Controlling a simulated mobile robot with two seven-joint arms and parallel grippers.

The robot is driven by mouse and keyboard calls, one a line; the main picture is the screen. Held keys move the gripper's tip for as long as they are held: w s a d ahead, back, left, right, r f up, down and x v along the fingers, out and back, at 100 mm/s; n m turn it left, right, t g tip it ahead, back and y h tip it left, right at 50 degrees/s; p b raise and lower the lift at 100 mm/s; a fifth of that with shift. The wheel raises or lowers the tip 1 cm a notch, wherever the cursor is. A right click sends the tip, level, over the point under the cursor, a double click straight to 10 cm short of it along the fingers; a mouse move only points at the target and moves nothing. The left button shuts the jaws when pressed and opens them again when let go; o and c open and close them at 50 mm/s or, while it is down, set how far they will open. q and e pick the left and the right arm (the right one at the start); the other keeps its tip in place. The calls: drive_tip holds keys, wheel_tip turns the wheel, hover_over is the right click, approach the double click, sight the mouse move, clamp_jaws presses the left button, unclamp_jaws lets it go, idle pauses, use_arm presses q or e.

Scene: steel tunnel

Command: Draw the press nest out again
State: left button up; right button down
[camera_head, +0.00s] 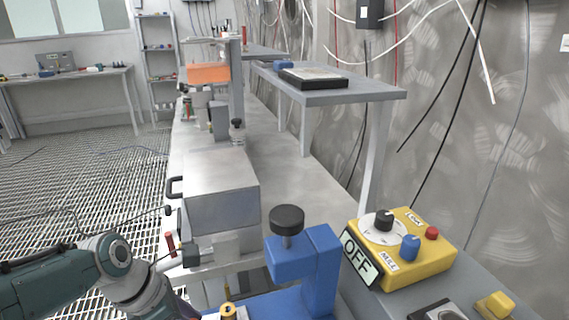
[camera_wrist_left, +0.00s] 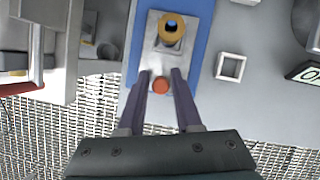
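The blue press (camera_head: 318,258) stands at the bottom middle of the head view, with a black round knob on its top screw. Its grey nest plate (camera_wrist_left: 150,52) lies on the blue base (camera_wrist_left: 200,25) in the left wrist view and carries a brass ring-shaped part (camera_wrist_left: 172,27). A red knob (camera_wrist_left: 160,85) is at the nest's near end. My left gripper (camera_wrist_left: 161,80) has one finger on each side of this knob, with narrow gaps seemingly left. In the head view the brass part (camera_head: 228,311) shows at the bottom edge; the fingertips are hidden there. My right gripper is not visible.
A yellow control box (camera_head: 402,250) with an OFF plate (camera_head: 360,257) stands right of the press. A grey box (camera_head: 221,190) with a black handle stands behind it on the bench. A small white square frame (camera_wrist_left: 231,67) lies right of the nest. Floor grating is in front.

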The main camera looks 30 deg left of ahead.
use_arm(q)
drive_tip(key=shift+o, duration=1.3)
drive_tip(key=p+v, duration=0.6)
drive_tip(key=v, duration=0.4)
drive_tip(key=shift+d, duration=0.1)
